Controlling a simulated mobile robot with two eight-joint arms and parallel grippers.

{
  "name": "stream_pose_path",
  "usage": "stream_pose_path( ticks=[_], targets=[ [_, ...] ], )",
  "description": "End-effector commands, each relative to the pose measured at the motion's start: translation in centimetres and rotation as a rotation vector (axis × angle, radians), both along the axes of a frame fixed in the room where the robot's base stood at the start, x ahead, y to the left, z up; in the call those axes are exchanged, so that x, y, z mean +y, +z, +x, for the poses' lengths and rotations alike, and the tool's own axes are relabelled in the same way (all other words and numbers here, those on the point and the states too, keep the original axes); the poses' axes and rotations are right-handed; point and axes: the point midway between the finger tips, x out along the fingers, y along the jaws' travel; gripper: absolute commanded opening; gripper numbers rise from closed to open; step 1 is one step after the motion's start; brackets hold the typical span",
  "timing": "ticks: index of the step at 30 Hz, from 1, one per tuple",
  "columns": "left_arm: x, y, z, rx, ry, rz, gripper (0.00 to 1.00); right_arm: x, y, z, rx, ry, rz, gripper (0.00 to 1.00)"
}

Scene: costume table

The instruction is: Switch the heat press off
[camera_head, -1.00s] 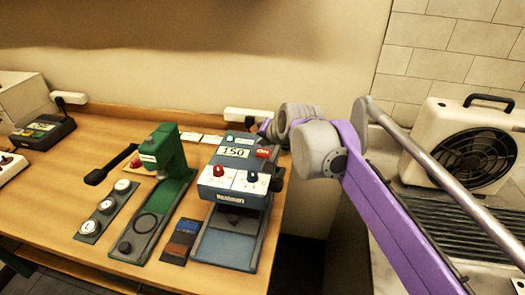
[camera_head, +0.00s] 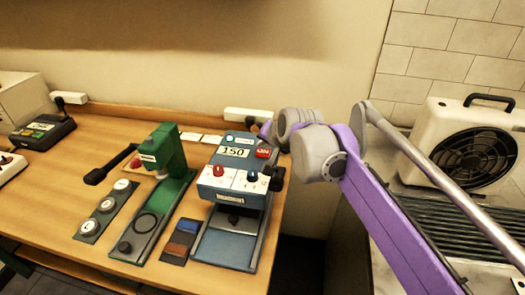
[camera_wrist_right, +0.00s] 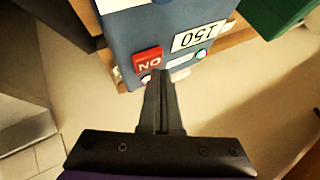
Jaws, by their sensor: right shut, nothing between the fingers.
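The heat press (camera_head: 232,181) is a blue and white machine at the right of the wooden table, its display reading 150. A red switch (camera_head: 262,153) is at the right of the display. In the right wrist view, the red switch (camera_wrist_right: 148,61) reads ON, upside down. My right gripper (camera_wrist_right: 164,80) is shut and empty, its fingertips close to the switch's edge. Whether they touch it I cannot tell. In the head view my right wrist hangs behind the press's right rear corner, and the fingertips are mostly hidden. My left gripper is not in view.
A green press (camera_head: 165,165) stands to the left, with a strip of round badges (camera_head: 106,205) beside it. Coloured swatches (camera_head: 180,240) lie between the presses. A white fan heater (camera_head: 470,150) stands at the right. The table's right edge is close to the heat press.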

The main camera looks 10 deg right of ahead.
Motion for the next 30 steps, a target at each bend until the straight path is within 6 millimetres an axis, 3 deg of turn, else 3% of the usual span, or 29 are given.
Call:
stream_pose_path(
  ticks=[30],
  targets=[
    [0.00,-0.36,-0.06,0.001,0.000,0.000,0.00,0.00,-0.91,0.01,0.000,0.000,0.000,0.00]
  ],
)
